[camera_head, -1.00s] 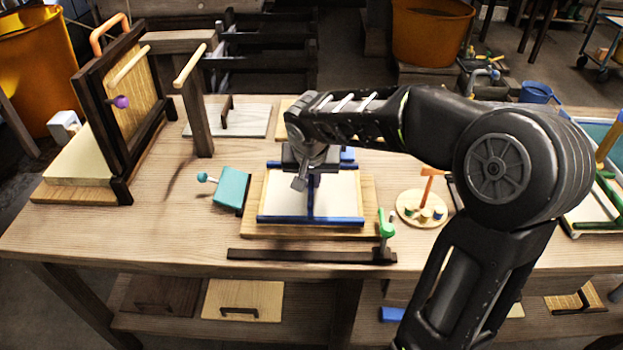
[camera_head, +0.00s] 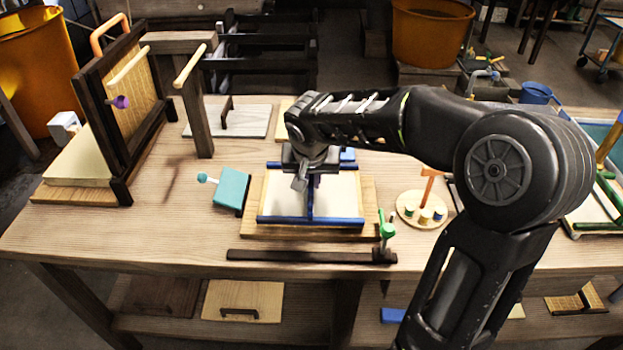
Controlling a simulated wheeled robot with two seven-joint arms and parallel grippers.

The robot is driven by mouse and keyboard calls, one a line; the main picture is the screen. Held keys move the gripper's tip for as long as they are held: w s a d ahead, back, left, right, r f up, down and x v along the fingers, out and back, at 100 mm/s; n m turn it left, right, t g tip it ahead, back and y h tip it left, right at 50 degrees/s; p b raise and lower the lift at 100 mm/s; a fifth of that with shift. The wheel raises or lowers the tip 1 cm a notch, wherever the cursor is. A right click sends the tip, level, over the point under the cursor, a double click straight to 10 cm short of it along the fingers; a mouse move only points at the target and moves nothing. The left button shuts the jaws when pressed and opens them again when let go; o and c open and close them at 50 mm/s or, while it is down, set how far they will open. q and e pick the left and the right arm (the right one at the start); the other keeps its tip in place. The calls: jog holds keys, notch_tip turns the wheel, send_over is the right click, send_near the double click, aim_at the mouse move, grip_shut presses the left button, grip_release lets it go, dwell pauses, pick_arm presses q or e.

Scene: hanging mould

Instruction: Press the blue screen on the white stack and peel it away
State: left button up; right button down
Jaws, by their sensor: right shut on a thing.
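The blue screen (camera_head: 338,221) is a blue-edged frame with a middle bar, lying flat over the white stack (camera_head: 340,200) on a wooden board at the table's centre. My right gripper (camera_head: 302,180) comes in from the right and points down over the screen's middle. It is shut on the blue screen at its middle bar; the wrist hides the exact grip and much of the screen's far side. I cannot tell whether the screen is pressed tight against the stack. My left gripper is not in view.
A dark bar (camera_head: 300,255) with a green clamp (camera_head: 387,230) lies in front of the board. A teal block (camera_head: 231,188) is at its left and a round peg tray (camera_head: 424,212) at its right. A tall dark frame (camera_head: 110,120) stands at far left.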

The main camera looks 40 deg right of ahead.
jog(key=shift+s+f, duration=0.15)
jog(key=shift+r+p, duration=0.8)
jog(key=shift+r, duration=0.5)
jog(key=shift+r+p, duration=2.2)
jog(key=shift+r, duration=1.35)
